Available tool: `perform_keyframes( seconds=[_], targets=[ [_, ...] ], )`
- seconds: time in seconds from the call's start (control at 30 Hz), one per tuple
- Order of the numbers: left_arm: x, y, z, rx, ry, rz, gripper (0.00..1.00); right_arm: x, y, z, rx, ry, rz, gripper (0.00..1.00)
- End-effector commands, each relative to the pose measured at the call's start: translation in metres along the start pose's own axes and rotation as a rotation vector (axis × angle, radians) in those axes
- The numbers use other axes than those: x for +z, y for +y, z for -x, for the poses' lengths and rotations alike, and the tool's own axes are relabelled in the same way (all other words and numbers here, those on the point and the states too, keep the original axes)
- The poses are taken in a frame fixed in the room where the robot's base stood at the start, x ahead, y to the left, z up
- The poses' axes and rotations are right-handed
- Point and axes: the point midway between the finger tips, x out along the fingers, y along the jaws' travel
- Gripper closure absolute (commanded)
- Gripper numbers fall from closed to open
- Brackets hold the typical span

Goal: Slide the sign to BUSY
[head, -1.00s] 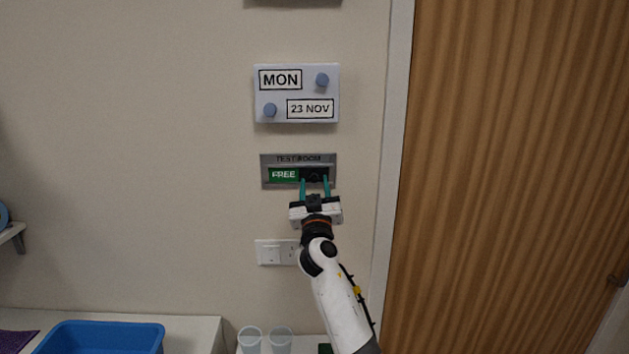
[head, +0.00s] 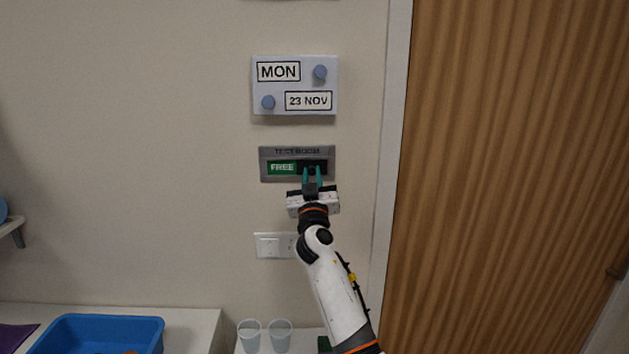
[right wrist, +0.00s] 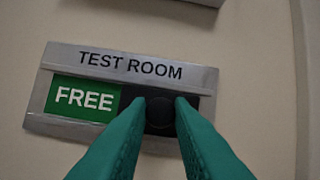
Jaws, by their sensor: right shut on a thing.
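The TEST ROOM sign (head: 265,164) is a grey metal plate on the wall. It shows a green FREE panel (head: 282,168) on its left and a dark slider to the right of it. In the right wrist view the sign (right wrist: 200,78) looks tilted, with the FREE panel (right wrist: 84,99) readable. A round black knob (right wrist: 160,112) sits right of the panel. My right gripper (head: 312,173) is shut on the knob, its teal fingers (right wrist: 161,108) on either side of it. No BUSY text shows. My left gripper is not in view.
A calendar board (head: 295,86) hangs above the sign and a light switch (head: 268,245) is below it. A wooden door (head: 500,180) is to the right. A blue tray (head: 100,332) and two clear cups (head: 250,335) stand below.

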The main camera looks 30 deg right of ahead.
Motion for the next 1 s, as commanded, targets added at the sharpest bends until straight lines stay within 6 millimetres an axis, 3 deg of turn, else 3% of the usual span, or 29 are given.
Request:
perform_keyframes(
  seconds=[0.1,0.3,0.5,0.8,0.83,0.93,1.0],
  targets=[
    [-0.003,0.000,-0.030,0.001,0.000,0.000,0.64,-0.003,0.027,0.004,0.009,-0.007,-0.010,1.00],
    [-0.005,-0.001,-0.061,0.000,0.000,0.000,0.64,0.004,0.058,0.004,0.010,-0.006,-0.008,1.00],
    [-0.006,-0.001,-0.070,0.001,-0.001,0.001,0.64,0.011,0.070,0.002,0.010,-0.004,-0.003,1.00],
    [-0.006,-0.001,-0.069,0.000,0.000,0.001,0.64,0.012,0.069,0.001,0.009,-0.001,-0.002,1.00],
    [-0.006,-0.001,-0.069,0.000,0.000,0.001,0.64,0.012,0.069,0.001,0.009,-0.001,-0.002,0.76],
    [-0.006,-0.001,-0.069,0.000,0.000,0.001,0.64,0.012,0.069,0.001,0.008,-0.002,-0.002,0.59],
    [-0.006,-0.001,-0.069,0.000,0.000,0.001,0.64,0.012,0.069,0.001,0.008,-0.002,-0.002,0.59]
  ],
)
